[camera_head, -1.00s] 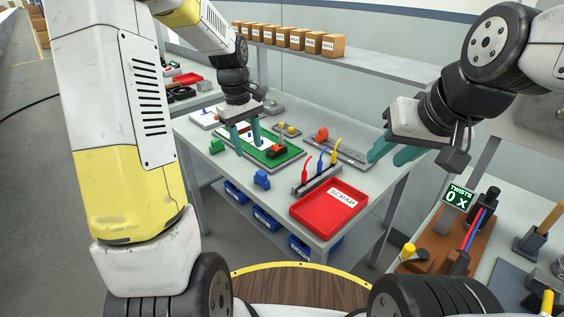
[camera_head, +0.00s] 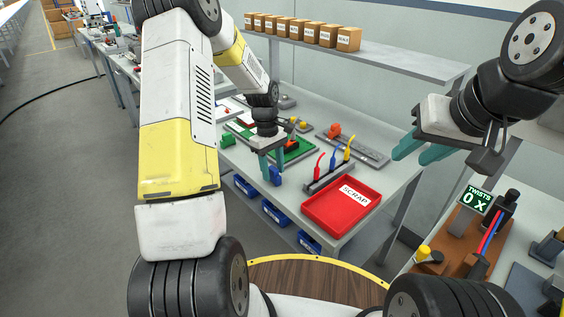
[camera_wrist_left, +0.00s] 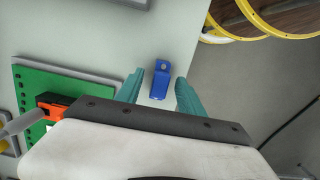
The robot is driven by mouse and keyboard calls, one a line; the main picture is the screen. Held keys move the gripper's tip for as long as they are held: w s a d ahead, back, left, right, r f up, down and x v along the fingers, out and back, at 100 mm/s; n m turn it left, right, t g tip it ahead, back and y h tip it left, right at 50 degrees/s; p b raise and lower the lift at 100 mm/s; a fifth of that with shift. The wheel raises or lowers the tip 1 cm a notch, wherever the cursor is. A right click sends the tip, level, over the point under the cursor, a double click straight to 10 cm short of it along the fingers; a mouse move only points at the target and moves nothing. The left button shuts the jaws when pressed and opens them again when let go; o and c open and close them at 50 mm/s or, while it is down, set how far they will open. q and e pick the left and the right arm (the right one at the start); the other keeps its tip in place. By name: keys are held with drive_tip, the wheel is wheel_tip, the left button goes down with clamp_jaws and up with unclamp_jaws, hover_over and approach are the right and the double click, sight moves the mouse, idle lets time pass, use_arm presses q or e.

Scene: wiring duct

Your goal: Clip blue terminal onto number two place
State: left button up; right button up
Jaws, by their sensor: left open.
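The blue terminal (camera_head: 276,175) sits on the grey table near its left front edge. In the left wrist view the blue terminal (camera_wrist_left: 160,80) stands between the tips of my open left gripper (camera_wrist_left: 160,88), with bare table around it. In the head view my left gripper (camera_head: 274,170) is over the terminal and partly hides it; I cannot tell whether the fingers touch it. My right gripper (camera_head: 408,155) hangs open and empty beyond the table's right side.
A green board (camera_wrist_left: 40,90) with an orange and black block (camera_wrist_left: 54,104) lies beside the left gripper. A rack (camera_head: 325,180) with red, blue and yellow tools and a red SCRAP tray (camera_head: 342,205) stand to the right. Boxes line the shelf (camera_head: 400,63) behind.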

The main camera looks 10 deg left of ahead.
use_arm(q)
clamp_jaws()
idle(0.4)
